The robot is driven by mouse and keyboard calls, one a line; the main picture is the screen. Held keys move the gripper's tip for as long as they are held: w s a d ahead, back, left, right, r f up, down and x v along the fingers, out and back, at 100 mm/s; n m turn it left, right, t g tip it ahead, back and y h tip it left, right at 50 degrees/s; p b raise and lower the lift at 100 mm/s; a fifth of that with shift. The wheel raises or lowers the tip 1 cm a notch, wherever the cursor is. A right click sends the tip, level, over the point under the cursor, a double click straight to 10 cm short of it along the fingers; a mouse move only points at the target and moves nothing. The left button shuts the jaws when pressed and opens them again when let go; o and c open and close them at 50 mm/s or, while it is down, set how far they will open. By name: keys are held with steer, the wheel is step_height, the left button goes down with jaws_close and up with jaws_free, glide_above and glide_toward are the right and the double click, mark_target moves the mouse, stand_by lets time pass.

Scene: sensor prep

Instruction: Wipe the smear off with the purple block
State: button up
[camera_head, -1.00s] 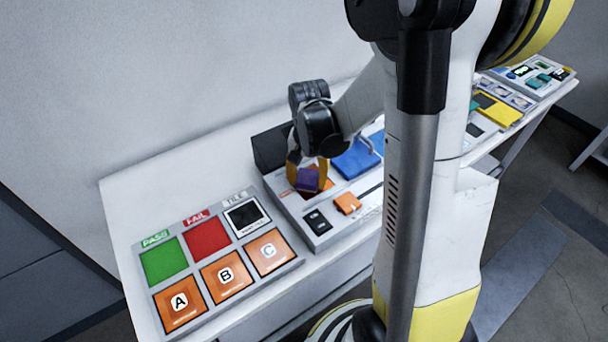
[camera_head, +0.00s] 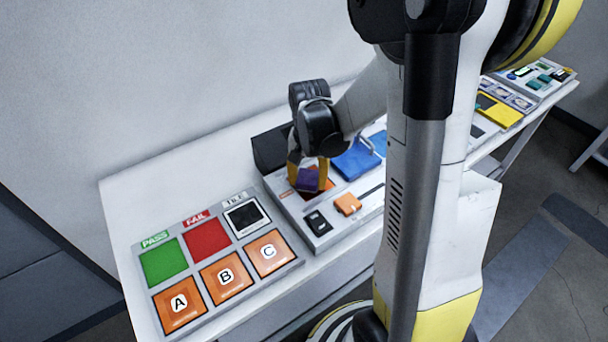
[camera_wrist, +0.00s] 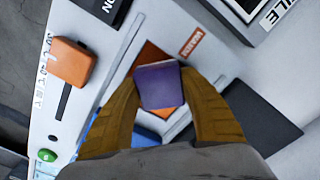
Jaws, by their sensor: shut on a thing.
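The purple block (camera_head: 308,180) is held between the fingers of my gripper (camera_head: 308,172), which is shut on it. In the wrist view the purple block (camera_wrist: 160,86) sits between the two yellow-brown fingers, over an orange square (camera_wrist: 154,56) with a dark border on the grey panel. I cannot tell whether the block touches that square. No smear can be made out; the block and fingers cover part of the square.
An orange block (camera_head: 347,203) and a dark module (camera_head: 318,223) lie in front on the panel. A blue lidded box (camera_head: 356,160) is to the right, a black box (camera_head: 271,147) behind. A board with green, red and lettered orange squares (camera_head: 226,275) is at the left.

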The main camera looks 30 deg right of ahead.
steer(key=shift+w+f, duration=0.15)
steer(key=shift+w, duration=0.65)
steer(key=shift+s+d, duration=0.8)
steer(key=shift+s, duration=0.3)
steer(key=shift+c, duration=0.5)
steer(key=shift+a, duration=0.85)
steer(key=shift+s+a+b, duration=0.1)
steer(key=shift+a+b, duration=0.2)
steer(key=shift+a, duration=0.05)
steer(key=shift+c, duration=1)
steer(key=shift+a+f, duration=0.1)
steer(key=shift+a, duration=0.3)
steer(key=shift+d, duration=1.65)
steer(key=shift+a, duration=1.65)
steer(key=shift+d, duration=0.8)
steer(key=shift+w, duration=0.85)
steer(key=shift+s+b, duration=0.35)
steer(key=shift+s, duration=1.3)
steer(key=shift+w, duration=1.65)
steer(key=shift+s+f, duration=0.15)
steer(key=shift+s, duration=1.45)
steer(key=shift+w, duration=0.85)
steer(key=shift+r, duration=0.2)
